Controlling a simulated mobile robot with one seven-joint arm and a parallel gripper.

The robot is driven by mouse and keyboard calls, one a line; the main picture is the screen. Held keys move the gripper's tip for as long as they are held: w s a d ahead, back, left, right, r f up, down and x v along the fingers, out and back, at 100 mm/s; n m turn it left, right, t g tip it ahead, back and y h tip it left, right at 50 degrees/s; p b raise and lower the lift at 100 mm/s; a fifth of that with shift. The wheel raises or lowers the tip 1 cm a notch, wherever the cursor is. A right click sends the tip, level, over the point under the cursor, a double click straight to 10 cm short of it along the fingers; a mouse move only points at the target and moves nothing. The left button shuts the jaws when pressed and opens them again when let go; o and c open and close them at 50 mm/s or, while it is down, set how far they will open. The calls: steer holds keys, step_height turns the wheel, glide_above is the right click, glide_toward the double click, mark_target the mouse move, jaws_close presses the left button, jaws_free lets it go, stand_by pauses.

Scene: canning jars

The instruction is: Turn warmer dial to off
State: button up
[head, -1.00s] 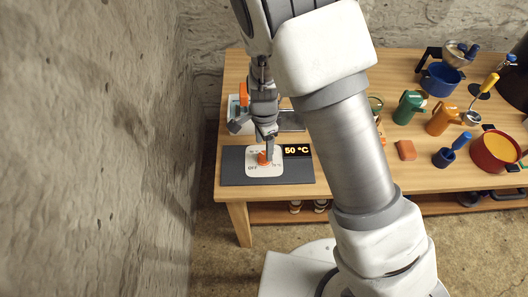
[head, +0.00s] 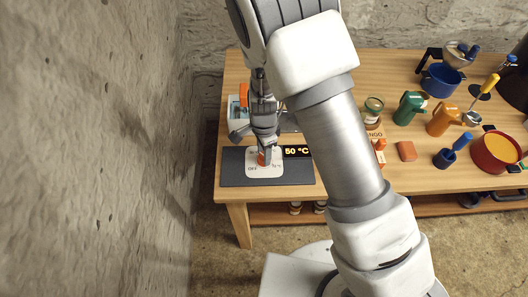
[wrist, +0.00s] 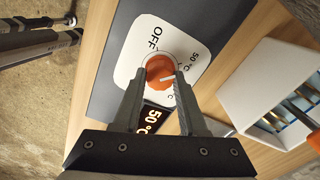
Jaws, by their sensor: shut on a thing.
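The warmer (head: 233,168) is a dark grey slab at the front left of the table. Its orange dial (wrist: 159,66) sits on a white plate (wrist: 140,58) marked OFF and 50 °C. The dial's white pointer faces away from OFF, toward the temperature side, in the wrist view. The display (head: 297,151) reads 50 °C and also shows in the wrist view (wrist: 151,119). My gripper (wrist: 160,76) is shut on the dial, a fingertip at either side. In the head view my gripper (head: 265,147) comes down from above and partly hides the dial (head: 263,160).
A white open box (head: 237,116) stands just behind the warmer. Green (head: 409,108) and orange (head: 441,120) vessels, a red pot (head: 494,151) and a blue pot (head: 441,80) stand at the right. A rough wall (head: 120,150) rises at the left.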

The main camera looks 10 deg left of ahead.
jaws_close()
steer(key=shift+n, duration=0.3)
steer(key=n+b, duration=0.1)
steer(key=n, duration=0.2)
steer(key=n+b, duration=0.2)
steer(key=n, duration=0.3)
steer(key=n+b, duration=0.1)
steer(key=n, duration=0.3)
steer(key=shift+n+b, duration=0.55)
steer(key=shift+n, duration=1.05)
steer(key=o, duration=1.1)
jaws_free()
steer(key=shift+c, duration=0.2)
